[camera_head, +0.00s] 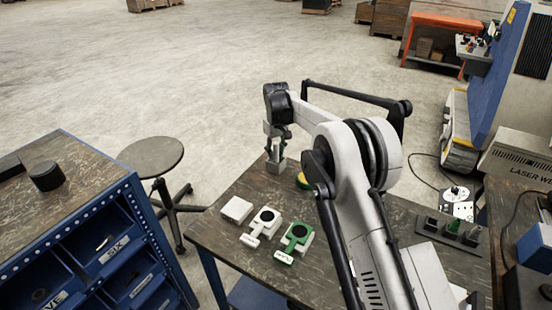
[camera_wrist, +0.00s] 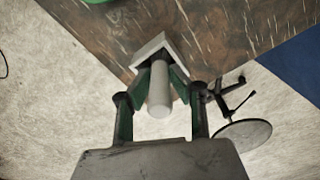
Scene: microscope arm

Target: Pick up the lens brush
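The lens brush (camera_wrist: 160,98) shows in the wrist view as a pale grey, rounded handle, seen almost end-on. It stands out of a light grey angular holder (camera_wrist: 149,49) near a corner of the table. My gripper (camera_wrist: 161,70) has its green-lined fingers on both sides of the handle, close in against it, and looks shut on it. The bristles are hidden. In the head view my gripper (camera_head: 275,148) points down over the grey holder (camera_head: 275,165) at the table's far edge; the brush itself is mostly hidden between the fingers there.
On the dark table (camera_head: 232,232) lie a white block (camera_head: 237,210), a white slide holder (camera_head: 266,219), a green one (camera_head: 298,237) and a yellow-green round thing (camera_head: 303,181). A stool (camera_head: 152,157) and a blue drawer cabinet (camera_head: 110,245) stand left. Small dark holders (camera_head: 450,230) are right.

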